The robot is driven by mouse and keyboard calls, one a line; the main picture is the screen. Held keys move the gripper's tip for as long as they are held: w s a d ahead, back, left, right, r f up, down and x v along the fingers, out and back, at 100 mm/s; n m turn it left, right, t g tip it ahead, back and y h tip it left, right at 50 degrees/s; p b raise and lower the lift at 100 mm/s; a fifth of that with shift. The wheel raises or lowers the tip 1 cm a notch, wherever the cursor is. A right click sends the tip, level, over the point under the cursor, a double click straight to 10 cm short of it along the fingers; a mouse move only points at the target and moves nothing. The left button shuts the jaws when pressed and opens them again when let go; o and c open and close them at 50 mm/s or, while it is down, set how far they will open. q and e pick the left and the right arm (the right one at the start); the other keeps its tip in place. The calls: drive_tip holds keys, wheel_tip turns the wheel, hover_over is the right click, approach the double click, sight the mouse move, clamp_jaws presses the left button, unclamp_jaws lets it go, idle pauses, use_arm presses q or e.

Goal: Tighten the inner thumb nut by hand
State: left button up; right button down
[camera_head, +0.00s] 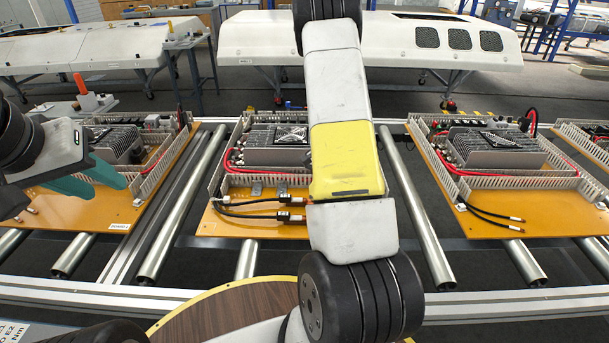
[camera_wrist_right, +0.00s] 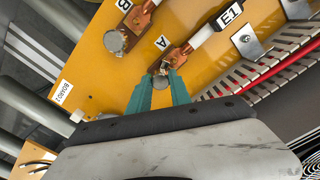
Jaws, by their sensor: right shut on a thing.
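In the right wrist view, two copper lugs on cable ends lie on an orange board (camera_wrist_right: 108,75), one by the mark A (camera_wrist_right: 162,42) and one by the mark B (camera_wrist_right: 122,5). A silver thumb nut (camera_wrist_right: 160,83) by A sits between the teal fingertips of my right gripper (camera_wrist_right: 161,76), which is shut on it. Another round silver nut (camera_wrist_right: 115,42) stands by B, apart from the fingers. The head view does not show my right gripper; my arm covers part of the middle board (camera_head: 243,222). My left gripper (camera_head: 112,183) is at the far left, fingers apart and empty.
A slotted wiring duct (camera_wrist_right: 262,85) and a red cable (camera_wrist_right: 278,72) run close to the right gripper. Metal clips (camera_wrist_right: 248,43) stand on the board. Other boards (camera_head: 505,225) lie left and right on the steel rollers (camera_head: 415,225). A round wooden top (camera_head: 225,315) is in front.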

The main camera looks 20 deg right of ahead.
drive_tip(key=m, duration=0.4)
drive_tip(key=shift+w+r+m, duration=0.1)
drive_tip(key=shift+w+m, duration=0.1)
drive_tip(key=shift+m, duration=2.4)
drive_tip(key=c, duration=1.2)
unclamp_jaws()
drive_tip(key=shift+c, duration=0.2)
drive_tip(key=shift+o, duration=0.4)
drive_tip(key=shift+r, duration=3.85)
